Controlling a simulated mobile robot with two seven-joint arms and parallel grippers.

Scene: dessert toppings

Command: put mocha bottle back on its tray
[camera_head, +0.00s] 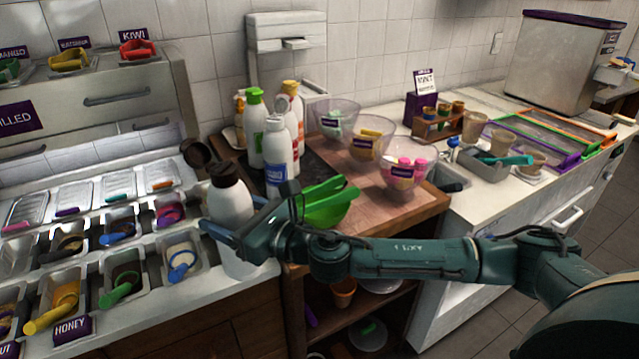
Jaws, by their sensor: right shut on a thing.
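A white bottle with a dark brown cap (231,198), likely the mocha bottle, stands upright near the counter's edge, left of the wooden table. A round brown piece (197,153) beside its cap looks like a flipped-open lid. My right gripper (232,232) is shut around the bottle's body, with the arm reaching in from the right. Other bottles stand together behind it: a green-capped one (254,132), a white-capped one with a blue label (276,160) and an orange-topped one (293,105). The dark tray (234,143) under them is mostly hidden. My left gripper is not in view.
A green scoop-like thing (330,206) lies right of my gripper, partly hidden. Clear bowls (404,175) with purple labels stand on the wooden table (425,210). Topping bins (120,275) fill the left counter. A metal dispenser (286,45) is at the wall.

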